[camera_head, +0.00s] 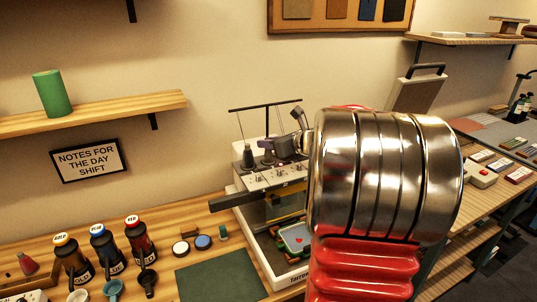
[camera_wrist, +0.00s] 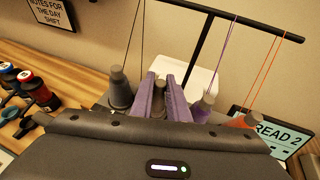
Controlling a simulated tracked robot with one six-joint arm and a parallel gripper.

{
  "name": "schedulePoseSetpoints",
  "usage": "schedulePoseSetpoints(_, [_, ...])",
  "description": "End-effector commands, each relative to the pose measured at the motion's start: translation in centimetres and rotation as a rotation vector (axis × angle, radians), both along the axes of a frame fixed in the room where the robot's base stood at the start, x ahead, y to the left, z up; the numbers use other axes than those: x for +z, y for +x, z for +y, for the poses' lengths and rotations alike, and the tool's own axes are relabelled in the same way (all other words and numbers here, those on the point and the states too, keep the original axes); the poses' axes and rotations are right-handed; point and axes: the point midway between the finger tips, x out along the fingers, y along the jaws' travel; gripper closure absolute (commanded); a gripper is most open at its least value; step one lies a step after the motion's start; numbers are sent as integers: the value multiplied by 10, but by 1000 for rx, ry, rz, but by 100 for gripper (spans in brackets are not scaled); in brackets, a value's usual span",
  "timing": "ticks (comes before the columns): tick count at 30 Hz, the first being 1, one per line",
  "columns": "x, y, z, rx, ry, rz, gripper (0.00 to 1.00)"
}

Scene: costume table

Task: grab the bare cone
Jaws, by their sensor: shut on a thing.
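The bare cone (camera_wrist: 158,93), grey-brown with no thread wound on it, stands between the two jaws of my gripper (camera_wrist: 163,82) in the wrist view. The jaws are shut on it from both sides. A dark-thread cone (camera_wrist: 120,92) is just left of the jaws. A purple-thread cone (camera_wrist: 203,106) is just right, and an orange-thread cone (camera_wrist: 247,121) is farther right. In the head view my arm hides much of the grasp, and the bare cone cannot be made out there.
The embroidery machine (camera_head: 272,180) carries the cones under a black thread rack (camera_head: 265,106). Threads run up to its bar. Several dark bottles (camera_head: 105,248) and small jars stand to the left. A wooden shelf (camera_head: 120,108) with a green cylinder (camera_head: 52,93) is above.

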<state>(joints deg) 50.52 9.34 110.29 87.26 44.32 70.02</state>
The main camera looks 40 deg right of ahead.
Motion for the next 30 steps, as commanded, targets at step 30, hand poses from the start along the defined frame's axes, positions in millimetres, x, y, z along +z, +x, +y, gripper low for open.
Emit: schedulePoseSetpoints(30, [72,0,0,2,-4,-3,100])
